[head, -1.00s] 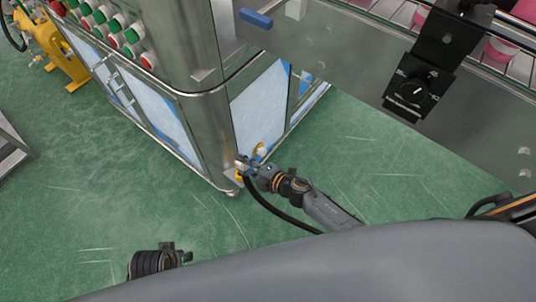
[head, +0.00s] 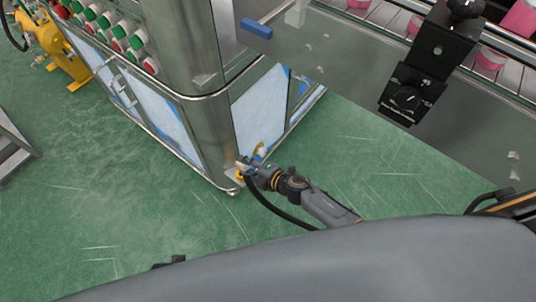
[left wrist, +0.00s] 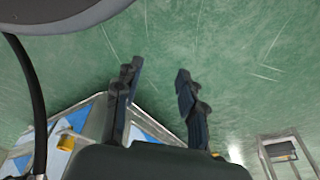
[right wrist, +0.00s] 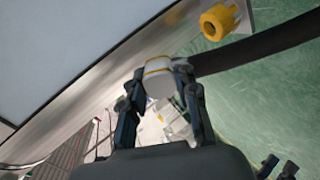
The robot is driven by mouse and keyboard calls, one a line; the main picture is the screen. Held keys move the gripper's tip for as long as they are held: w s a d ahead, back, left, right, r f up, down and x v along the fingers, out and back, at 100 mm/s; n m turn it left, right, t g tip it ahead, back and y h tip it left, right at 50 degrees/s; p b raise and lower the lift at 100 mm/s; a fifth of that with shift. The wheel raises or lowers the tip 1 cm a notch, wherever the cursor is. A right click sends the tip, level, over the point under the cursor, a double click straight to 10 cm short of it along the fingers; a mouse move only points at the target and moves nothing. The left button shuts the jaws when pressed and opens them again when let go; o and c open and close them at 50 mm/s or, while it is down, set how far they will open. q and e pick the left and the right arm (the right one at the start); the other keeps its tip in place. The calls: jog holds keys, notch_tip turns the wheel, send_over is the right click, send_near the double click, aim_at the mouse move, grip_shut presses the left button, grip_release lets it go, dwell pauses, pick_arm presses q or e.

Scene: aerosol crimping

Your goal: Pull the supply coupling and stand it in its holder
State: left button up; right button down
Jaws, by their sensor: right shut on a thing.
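My right gripper (head: 247,167) is low at the corner of the steel cabinet. In the right wrist view (right wrist: 160,90) its fingers are shut on the supply coupling (right wrist: 159,68), a pale grey-white body with a yellow band. A black hose (right wrist: 265,48) runs from behind the right finger to the upper right; it also shows in the head view (head: 272,208). A yellow ring-shaped fitting (right wrist: 217,22) sits on a metal bracket, apart from the coupling. I cannot tell whether the coupling is free of its port. My left gripper (left wrist: 158,85) is open and empty above the floor.
The steel cabinet (head: 187,85) with green and red buttons stands at centre left. A conveyor frame (head: 380,75) with a black dial box (head: 408,95) is at the upper right. Green floor (head: 120,190) is clear at the left.

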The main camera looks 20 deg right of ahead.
jog(key=shift+p, duration=0.7)
pick_arm(q)
jog(key=s+a+f+p, duration=0.1)
jog(key=s+f, duration=0.5)
jog(key=shift+s+f+g, duration=0.25)
jog(key=shift+s+g, duration=0.05)
jog(key=shift+s, duration=0.1)
pick_arm(e)
jog(key=shift+g, duration=0.3)
